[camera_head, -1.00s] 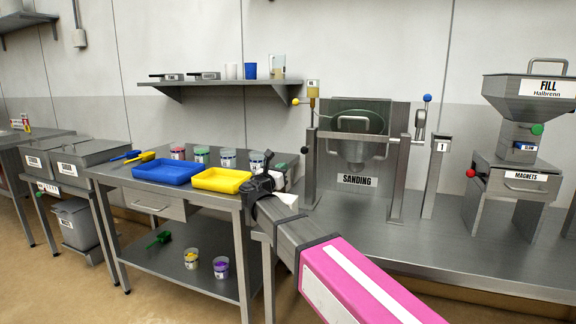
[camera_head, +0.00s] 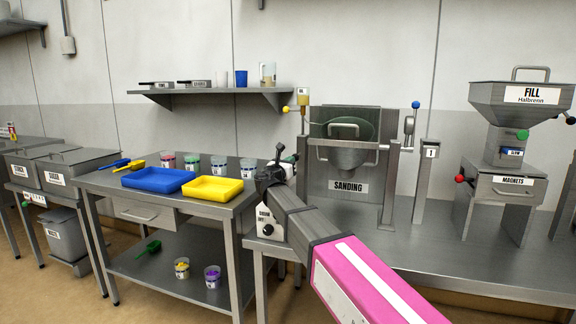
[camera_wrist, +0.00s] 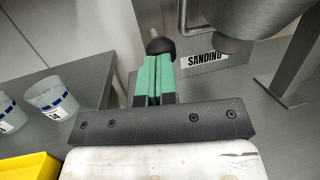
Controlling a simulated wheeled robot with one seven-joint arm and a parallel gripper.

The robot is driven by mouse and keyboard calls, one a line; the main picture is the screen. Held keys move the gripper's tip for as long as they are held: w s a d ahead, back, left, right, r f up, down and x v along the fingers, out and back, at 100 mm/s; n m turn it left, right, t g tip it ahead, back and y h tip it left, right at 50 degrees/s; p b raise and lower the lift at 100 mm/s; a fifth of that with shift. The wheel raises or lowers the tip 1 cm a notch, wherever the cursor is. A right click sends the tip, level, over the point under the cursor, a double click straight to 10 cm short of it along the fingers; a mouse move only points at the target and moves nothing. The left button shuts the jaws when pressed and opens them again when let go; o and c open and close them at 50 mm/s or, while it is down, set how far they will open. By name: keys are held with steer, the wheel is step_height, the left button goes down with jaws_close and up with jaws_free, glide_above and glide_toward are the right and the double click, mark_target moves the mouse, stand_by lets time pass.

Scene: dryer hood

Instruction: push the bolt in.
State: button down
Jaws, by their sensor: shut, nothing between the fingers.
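My gripper (camera_head: 290,158) is beside the left post of the sanding machine (camera_head: 348,150). In the wrist view its two green fingers (camera_wrist: 154,80) are shut together with nothing between them. A black rounded knob with a grey end (camera_wrist: 160,45), which looks like the bolt's handle, is just beyond the fingertips. I cannot tell whether they touch it. In the head view the knob is hidden behind my gripper. How far the bolt is in cannot be seen. The SANDING plate (camera_wrist: 205,57) is to the right of the fingers.
A labelled switch box (camera_head: 266,222) stands at the bench's left front, below my wrist. White cups (camera_wrist: 50,97) and a yellow tray (camera_head: 213,188) are on the left table. The FILL hopper (camera_head: 518,95) and post 1 (camera_head: 430,150) stand right. The bench front between is clear.

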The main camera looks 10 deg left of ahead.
steer(key=shift+w, duration=0.1)
steer(key=shift+w+d, duration=0.1)
steer(key=shift+w, duration=1.55)
steer(key=shift+s+f, duration=0.1)
steer(key=shift+s, duration=0.15)
steer(key=v, duration=1.4)
